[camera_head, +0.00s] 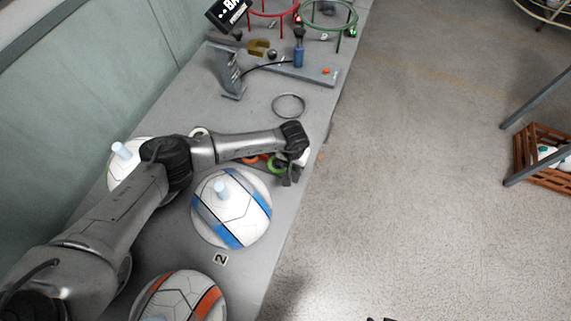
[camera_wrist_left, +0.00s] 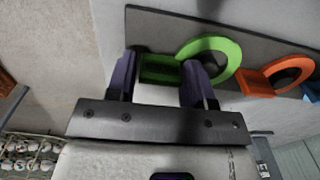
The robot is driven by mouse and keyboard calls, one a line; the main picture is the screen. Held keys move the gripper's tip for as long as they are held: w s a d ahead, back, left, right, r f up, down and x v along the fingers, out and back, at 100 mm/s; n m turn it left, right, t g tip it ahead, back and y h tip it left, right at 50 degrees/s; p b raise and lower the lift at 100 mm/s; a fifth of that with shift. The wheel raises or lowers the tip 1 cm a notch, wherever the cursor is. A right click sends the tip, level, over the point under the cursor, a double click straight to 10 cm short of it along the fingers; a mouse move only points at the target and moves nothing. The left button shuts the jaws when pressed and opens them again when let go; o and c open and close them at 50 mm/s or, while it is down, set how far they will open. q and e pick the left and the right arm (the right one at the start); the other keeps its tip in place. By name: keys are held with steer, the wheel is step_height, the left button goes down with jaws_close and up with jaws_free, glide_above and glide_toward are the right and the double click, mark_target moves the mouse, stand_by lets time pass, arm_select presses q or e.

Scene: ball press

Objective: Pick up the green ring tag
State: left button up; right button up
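The green ring tag (camera_head: 274,168) lies on the grey table near its right edge, partly hidden by my left gripper (camera_head: 292,178). In the left wrist view the green ring tag (camera_wrist_left: 233,54) shows a flat ring with a rectangular tab on a dark grey strip. My left gripper (camera_wrist_left: 160,78) has its two fingers apart, one on each side of the tab, with the right finger overlapping the junction of tab and ring. I cannot tell whether the fingers touch the tag. My right gripper is not in view.
An orange ring tag (camera_wrist_left: 287,70) lies close beside the green one. A blue-striped ball (camera_head: 232,207) and an orange-striped ball (camera_head: 180,297) stand nearby, with another ball (camera_head: 122,172) behind my arm. A grey metal ring (camera_head: 289,105) lies farther up the table.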

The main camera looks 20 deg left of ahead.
arm_select(q)
steer(key=c, duration=0.5)
steer(key=shift+r, duration=0.1)
steer(key=shift+c, duration=0.2)
